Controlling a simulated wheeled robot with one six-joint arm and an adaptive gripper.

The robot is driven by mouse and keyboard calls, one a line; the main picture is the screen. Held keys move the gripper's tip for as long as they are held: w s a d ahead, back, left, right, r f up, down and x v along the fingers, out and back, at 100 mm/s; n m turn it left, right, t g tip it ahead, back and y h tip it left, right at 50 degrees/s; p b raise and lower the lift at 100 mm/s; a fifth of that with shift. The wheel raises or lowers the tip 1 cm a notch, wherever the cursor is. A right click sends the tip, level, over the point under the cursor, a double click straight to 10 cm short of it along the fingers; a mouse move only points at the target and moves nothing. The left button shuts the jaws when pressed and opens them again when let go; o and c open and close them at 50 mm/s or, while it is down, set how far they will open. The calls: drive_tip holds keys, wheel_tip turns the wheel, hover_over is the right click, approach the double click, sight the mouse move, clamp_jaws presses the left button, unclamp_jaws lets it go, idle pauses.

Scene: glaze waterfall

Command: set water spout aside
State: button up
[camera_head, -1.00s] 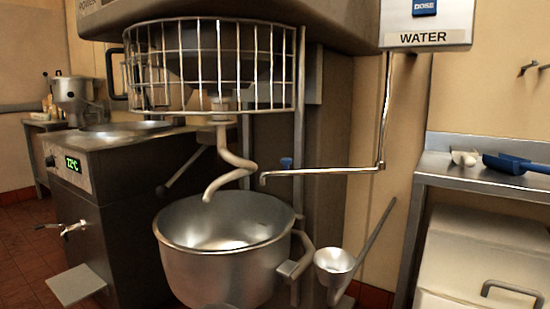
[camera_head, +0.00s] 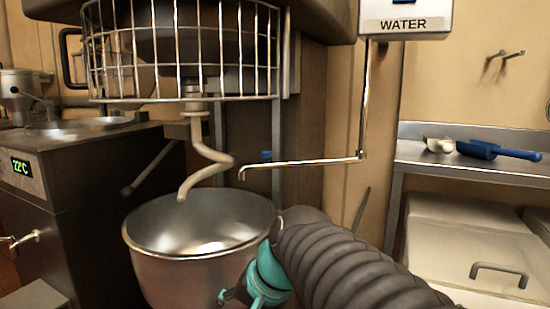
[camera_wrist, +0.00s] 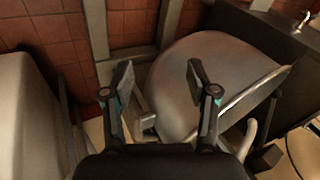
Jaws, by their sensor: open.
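The water spout (camera_head: 302,162) is a thin metal pipe that comes down from the WATER box (camera_head: 404,20) and bends left. Its free tip hangs near the spiral dough hook (camera_head: 207,160), above the right part of the steel mixing bowl (camera_head: 195,240). My gripper, in the wrist view (camera_wrist: 160,80), is open and empty, its two fingers apart over the outside of a rounded metal vessel, likely the bowl (camera_wrist: 190,75). In the head view my arm rises at the lower right of the bowl, below the spout. The spout does not show clearly in the wrist view.
A wire guard (camera_head: 185,55) surrounds the mixer head above the bowl. A steel shelf (camera_head: 420,160) at right carries a blue scoop (camera_head: 490,150) and a pale scoop (camera_head: 438,145). A lidded bin (camera_head: 460,240) stands below it. The wall beside the spout pipe is clear.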

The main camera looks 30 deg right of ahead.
drive_tip(key=w+d+r+m+t+y+b, duration=0.1)
drive_tip(key=w+d+r+m+y, duration=0.2)
drive_tip(key=w+m, duration=0.45)
drive_tip(key=m+t+y+b, duration=0.35)
drive_tip(key=m+t, duration=0.55)
drive_tip(key=m, duration=0.5)
approach(271, 153)
drive_tip(key=b+x, duration=0.1)
drive_tip(key=x, duration=1)
drive_tip(key=shift+w+a, duration=0.1)
drive_tip(key=shift+w, duration=0.2)
clamp_jaws()
